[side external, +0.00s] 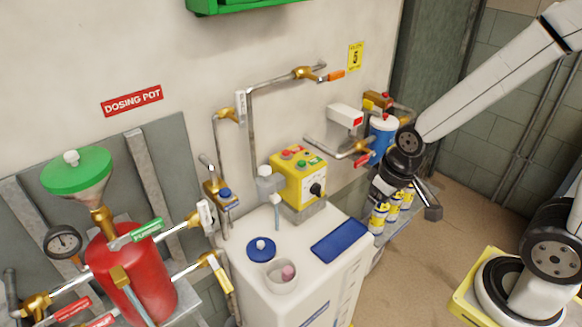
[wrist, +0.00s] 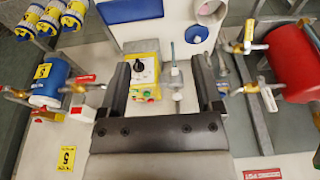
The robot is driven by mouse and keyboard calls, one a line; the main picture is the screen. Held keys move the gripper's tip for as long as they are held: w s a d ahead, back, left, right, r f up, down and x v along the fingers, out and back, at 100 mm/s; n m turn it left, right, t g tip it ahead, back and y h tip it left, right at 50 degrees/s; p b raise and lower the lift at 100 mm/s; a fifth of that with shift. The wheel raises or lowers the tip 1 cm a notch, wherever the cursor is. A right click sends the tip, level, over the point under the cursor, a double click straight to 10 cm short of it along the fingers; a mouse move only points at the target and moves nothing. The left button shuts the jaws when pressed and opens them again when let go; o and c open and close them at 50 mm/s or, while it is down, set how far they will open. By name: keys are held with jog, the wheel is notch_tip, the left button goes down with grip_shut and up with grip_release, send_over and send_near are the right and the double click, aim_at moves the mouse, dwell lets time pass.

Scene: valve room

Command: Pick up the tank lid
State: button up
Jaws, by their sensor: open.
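The tank lid (side external: 261,249) is a round blue disc with a small pale knob. It lies on top of the white tank (side external: 245,285), beside a round opening (side external: 281,282) with something pinkish inside. In the wrist view the lid (wrist: 196,34) is near the top, right of centre, beyond my right finger. My gripper (side external: 411,197) is to the right of the tank in the side view, well apart from the lid. In the wrist view my gripper (wrist: 159,65) is open with a wide gap and holds nothing.
A blue rectangular panel (side external: 340,240) lies on the tank top. A yellow control box (side external: 299,178) stands behind it, with pipes and valves on the wall. A red dosing pot (side external: 130,275) is at left. Yellow-and-blue bottles (side external: 379,217) stand near my gripper.

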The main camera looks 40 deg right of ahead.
dwell(0.4)
jog(key=shift+c, duration=0.7)
jog(key=shift+w, duration=0.1)
jog(key=w+a+f+n+y, duration=0.1)
jog(key=w+a+f+n, duration=0.15)
jog(key=w, duration=0.45)
jog(key=w+a+f+n+y, duration=0.1)
jog(key=w+f+n, duration=0.25)
jog(key=w, duration=0.35)
jog(key=w+a+f+n+y, duration=0.1)
jog(key=w+a+f+n, duration=0.1)
jog(key=w+f, duration=0.3)
jog(key=w+a+f+n+y, duration=0.1)
jog(key=w+a+f+n, duration=0.1)
jog(key=w+f, duration=0.4)
notch_tip(320, 180, down, 4)
jog(key=shift+w+a+f+n, duration=0.15)
jog(key=shift+a+f+n, duration=0.15)
jog(key=shift+n, duration=0.3)
